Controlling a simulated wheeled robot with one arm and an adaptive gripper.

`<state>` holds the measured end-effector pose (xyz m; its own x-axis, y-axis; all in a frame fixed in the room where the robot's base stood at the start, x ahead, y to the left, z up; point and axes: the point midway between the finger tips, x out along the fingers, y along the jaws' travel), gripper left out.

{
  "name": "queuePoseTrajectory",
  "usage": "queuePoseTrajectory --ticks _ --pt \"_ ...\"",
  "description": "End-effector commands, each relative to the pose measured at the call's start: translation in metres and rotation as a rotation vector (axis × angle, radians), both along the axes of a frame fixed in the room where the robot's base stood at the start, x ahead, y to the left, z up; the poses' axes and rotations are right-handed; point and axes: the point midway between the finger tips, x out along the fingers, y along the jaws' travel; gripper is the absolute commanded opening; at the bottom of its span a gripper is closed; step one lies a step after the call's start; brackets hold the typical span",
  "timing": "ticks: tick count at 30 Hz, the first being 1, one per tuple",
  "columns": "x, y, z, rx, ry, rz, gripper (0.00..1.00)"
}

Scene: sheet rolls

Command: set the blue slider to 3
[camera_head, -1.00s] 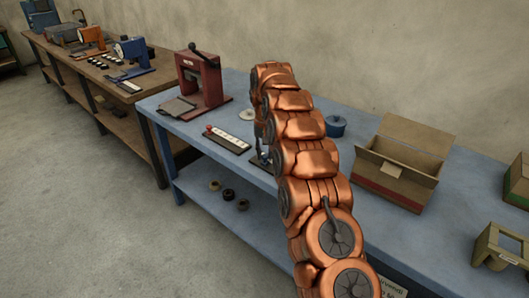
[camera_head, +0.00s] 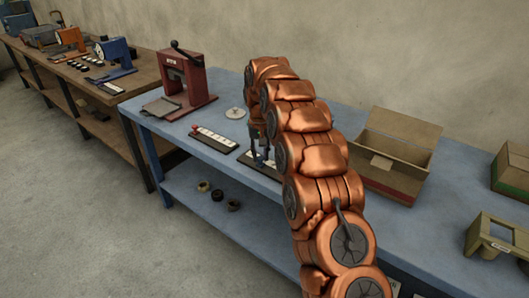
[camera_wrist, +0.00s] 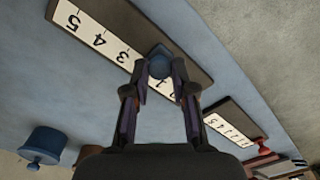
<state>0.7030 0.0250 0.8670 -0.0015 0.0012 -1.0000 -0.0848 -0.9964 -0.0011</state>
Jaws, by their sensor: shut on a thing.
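The blue slider knob (camera_wrist: 159,66) stands on a dark plate with a white number scale (camera_wrist: 99,38) in the wrist view. The figures 5, 4 and 3 show clear. The knob is past the 3 on the low-number side, and the fingers partly hide the marks there. My gripper (camera_wrist: 161,80) is shut on the knob, one finger on each side. In the head view my gripper (camera_head: 262,152) is low over the same plate (camera_head: 247,160) near the bench's front edge, and my arm hides much of it.
A second scale plate (camera_head: 214,140) with a red knob (camera_head: 195,130) lies to the left. A red press (camera_head: 185,85) and a pale disc (camera_head: 235,113) stand behind it. An open cardboard box (camera_head: 392,165) is on the right. A blue pot (camera_wrist: 42,146) shows in the wrist view.

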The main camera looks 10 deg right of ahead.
Motion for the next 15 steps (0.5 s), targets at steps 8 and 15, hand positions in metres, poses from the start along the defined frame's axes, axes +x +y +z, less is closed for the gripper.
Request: queuePoseTrajectory --ticks 8,15 --pt "-0.022 -0.012 -0.001 -0.002 0.001 0.007 0.0" --pt "-0.025 -0.015 0.0 -0.002 -0.002 0.009 0.0"
